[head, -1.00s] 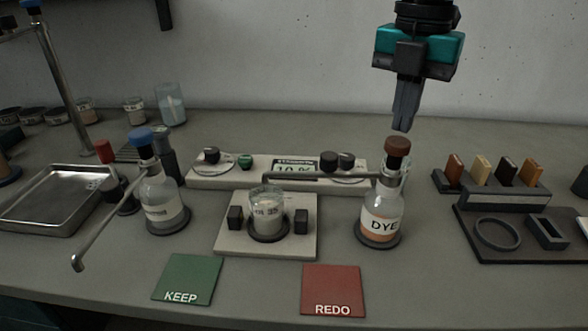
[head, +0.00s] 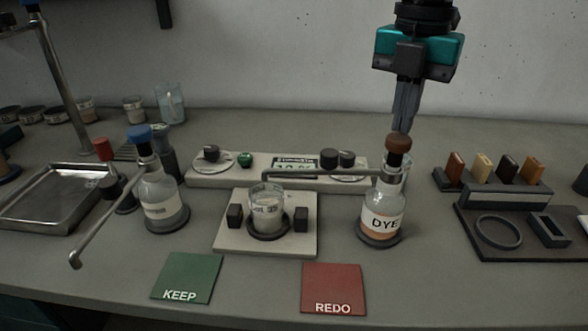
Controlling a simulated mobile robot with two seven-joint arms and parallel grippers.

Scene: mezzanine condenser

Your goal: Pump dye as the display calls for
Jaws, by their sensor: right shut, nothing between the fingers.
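The dye bottle (head: 381,216) stands right of centre, labelled DYE, with orange liquid and a brown pump head (head: 398,144). Its long spout reaches left over the glass beaker (head: 266,200). The beaker holds pale contents and sits on a round pad of the light stand (head: 235,241). The display (head: 296,163) is on the console behind; its lower part is hidden by the spout, and its number is not clearly readable. My right gripper (head: 404,130) is shut and empty, pointing down at the brown pump head; I cannot tell whether it touches. My left gripper is not in view.
A blue-topped bottle (head: 161,206) with a long spout stands left. Green KEEP (head: 186,278) and red REDO (head: 334,289) pads lie in front. A metal tray (head: 45,200) is far left. A rack of coloured blocks (head: 490,193) stands right.

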